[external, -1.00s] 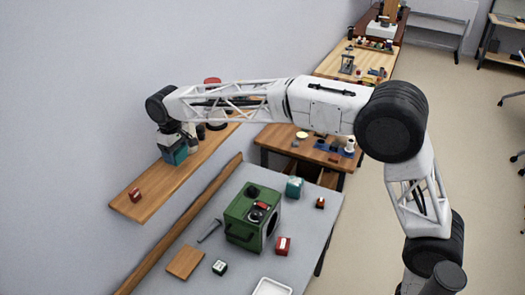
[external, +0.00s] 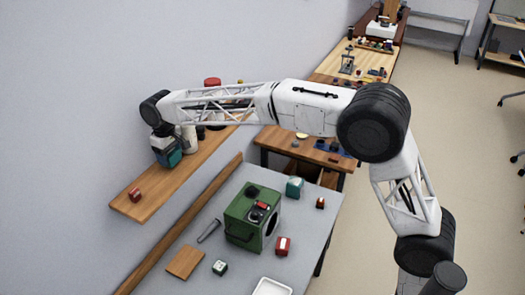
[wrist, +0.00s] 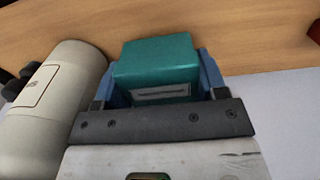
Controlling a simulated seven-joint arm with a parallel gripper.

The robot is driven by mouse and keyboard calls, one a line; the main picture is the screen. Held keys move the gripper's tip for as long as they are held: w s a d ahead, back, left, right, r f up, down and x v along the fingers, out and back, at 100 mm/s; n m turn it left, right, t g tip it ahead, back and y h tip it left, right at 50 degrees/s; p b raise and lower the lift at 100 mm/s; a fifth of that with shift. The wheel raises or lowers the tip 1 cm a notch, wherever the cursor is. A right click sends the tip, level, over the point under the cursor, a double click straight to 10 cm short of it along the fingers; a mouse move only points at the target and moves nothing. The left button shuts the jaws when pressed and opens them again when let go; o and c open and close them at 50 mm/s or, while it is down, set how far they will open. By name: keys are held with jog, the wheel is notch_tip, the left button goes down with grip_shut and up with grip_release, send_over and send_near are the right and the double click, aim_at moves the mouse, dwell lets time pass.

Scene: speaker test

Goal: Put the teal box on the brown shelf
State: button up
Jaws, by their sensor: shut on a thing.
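The teal box (wrist: 157,62) is between the blue fingers of my gripper (wrist: 157,75) in the wrist view. My gripper is shut on it. In the external view my gripper (external: 167,153) holds the teal box (external: 170,158) at the brown shelf (external: 150,203) on the wall. The wrist view shows the shelf (wrist: 240,30) behind and under the box. I cannot tell whether the box touches the shelf. Another teal box (external: 294,187) stands on the grey table.
A white bottle (wrist: 50,105) stands close to the left of my gripper. A small red box (external: 135,195) sits near the shelf's front end, with bare shelf between. Below, the grey table (external: 305,255) bears a green machine (external: 240,222) and a red box (external: 283,246).

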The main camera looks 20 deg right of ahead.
jog(key=shift+f, duration=0.75)
jog(key=shift+f, duration=0.15)
jog(key=o, duration=0.9)
jog(key=shift+o, duration=0.2)
notch_tip(320, 180, up, 12)
jog(key=shift+r, duration=0.15)
dwell(0.5)
